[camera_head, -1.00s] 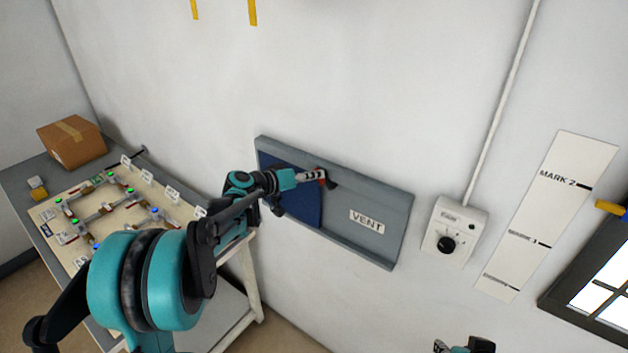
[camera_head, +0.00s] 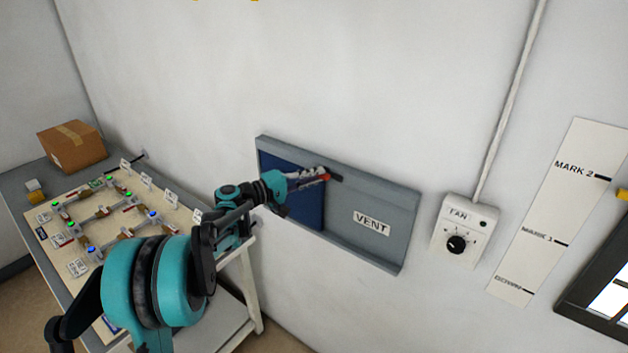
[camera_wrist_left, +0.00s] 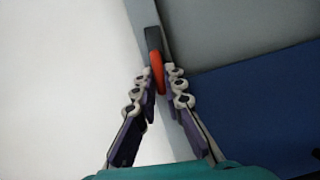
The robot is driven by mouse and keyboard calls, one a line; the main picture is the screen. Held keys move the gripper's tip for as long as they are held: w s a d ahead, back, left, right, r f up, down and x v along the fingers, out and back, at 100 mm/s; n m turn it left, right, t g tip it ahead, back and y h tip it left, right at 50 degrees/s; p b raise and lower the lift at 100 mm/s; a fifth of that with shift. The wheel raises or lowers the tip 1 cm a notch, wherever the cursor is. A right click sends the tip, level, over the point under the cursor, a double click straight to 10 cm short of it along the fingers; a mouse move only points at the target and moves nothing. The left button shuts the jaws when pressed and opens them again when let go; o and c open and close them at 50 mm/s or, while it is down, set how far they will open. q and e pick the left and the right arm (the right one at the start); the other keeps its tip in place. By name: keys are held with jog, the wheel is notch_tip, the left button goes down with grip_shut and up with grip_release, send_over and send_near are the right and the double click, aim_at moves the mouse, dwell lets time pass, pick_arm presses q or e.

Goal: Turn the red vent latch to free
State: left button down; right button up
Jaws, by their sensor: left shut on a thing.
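The red vent latch (camera_head: 327,177) sits at the upper edge of the grey vent frame (camera_head: 340,246) on the wall, with a dark piece beside it. It also shows in the left wrist view (camera_wrist_left: 157,72), red with a dark end, between the fingertips. My left gripper (camera_head: 318,178) is shut on the latch; in the left wrist view (camera_wrist_left: 160,84) its fingers lie on both sides of it. Behind the frame opening is a dark blue panel (camera_head: 312,208), and a VENT label (camera_head: 371,223) is on the grey part. My right gripper is not in view.
A fan control box (camera_head: 460,234) with a black knob is on the wall to the right, near a white mark board (camera_head: 560,205) and a dark window frame (camera_head: 590,300). A table with a circuit board (camera_head: 85,212) and a cardboard box (camera_head: 72,147) stands left.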

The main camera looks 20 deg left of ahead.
pick_arm(q)
jog(key=shift+w+n, duration=0.1)
jog(key=shift+n, duration=0.4)
jog(key=shift+t+b, duration=0.3)
jog(key=c, duration=1.6)
grip_release()
jog(key=shift+w+d, duration=0.1)
jog(key=shift+d, duration=0.1)
jog(key=shift+f, duration=0.1)
jog(key=v, duration=1.2)
jog(key=shift+w, duration=0.15)
